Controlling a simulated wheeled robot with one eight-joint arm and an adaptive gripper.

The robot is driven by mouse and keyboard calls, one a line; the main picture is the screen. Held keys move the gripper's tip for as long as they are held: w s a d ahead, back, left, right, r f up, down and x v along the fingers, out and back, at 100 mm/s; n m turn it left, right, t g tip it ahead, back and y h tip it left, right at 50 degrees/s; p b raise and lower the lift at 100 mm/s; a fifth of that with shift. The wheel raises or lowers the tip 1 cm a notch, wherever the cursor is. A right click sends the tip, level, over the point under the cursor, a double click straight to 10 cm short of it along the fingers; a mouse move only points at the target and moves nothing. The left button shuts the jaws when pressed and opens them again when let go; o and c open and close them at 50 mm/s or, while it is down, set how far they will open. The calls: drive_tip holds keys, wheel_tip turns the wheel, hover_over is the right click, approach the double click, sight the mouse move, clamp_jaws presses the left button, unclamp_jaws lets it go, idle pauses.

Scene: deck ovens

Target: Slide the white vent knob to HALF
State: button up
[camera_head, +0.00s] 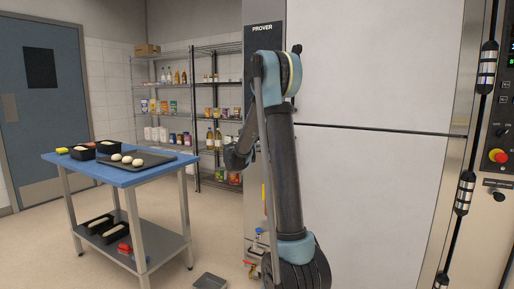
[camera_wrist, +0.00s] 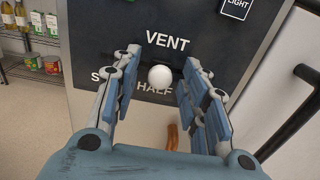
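The white vent knob (camera_wrist: 160,77) is a round ball on a dark panel (camera_wrist: 100,50), seen in the wrist view. The word VENT stands above it and HALF just below it. Another label to the left of HALF is mostly hidden by a finger; only an S shows. My gripper (camera_wrist: 161,80) is open, with one blue-padded finger on each side of the knob and a gap to each. Whether the fingertips reach the panel I cannot tell. In the head view the knob and my gripper's fingers are hidden behind my arm.
A LIGHT label (camera_wrist: 237,7) is at upper right, and a dark bar handle (camera_wrist: 305,75) is at the right. In the head view, a blue table (camera_head: 132,183) with trays and dough stands left, before wire shelves (camera_head: 175,98). Pale oven doors (camera_head: 380,65) fill the right.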

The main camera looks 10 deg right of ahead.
drive_tip(key=v, duration=1.2)
drive_tip(key=shift+w, duration=0.1)
drive_tip(key=s+d+f+m+g+y, duration=0.1)
drive_tip(key=s+d+f+m+g, duration=0.3)
drive_tip(key=s, duration=0.4)
drive_tip(key=s+d+f+m+g+y, duration=0.1)
drive_tip(key=s+d+f+m, duration=0.1)
drive_tip(key=s+d+m, duration=0.35)
drive_tip(key=s+d+f+m+g+y, duration=0.1)
drive_tip(key=s+d+f+m+g, duration=0.2)
drive_tip(key=s+m, duration=0.5)
drive_tip(key=s+a+f+m+g+y, duration=0.1)
drive_tip(key=s+a+f+m+y, duration=0.1)
drive_tip(key=s, duration=0.6)
drive_tip(key=s+a+f+m+g+y, duration=0.1)
drive_tip(key=s+a+f+m+y, duration=0.2)
drive_tip(key=s+f+m, duration=0.2)
drive_tip(key=s+a+f+m+g+y, duration=0.2)
drive_tip(key=s+f, duration=0.4)
drive_tip(key=s, duration=0.6)
drive_tip(key=shift+s+a+f+m+y, duration=0.25)
drive_tip(key=shift+a+m+y, duration=0.25)
drive_tip(key=shift+a+m, duration=0.4)
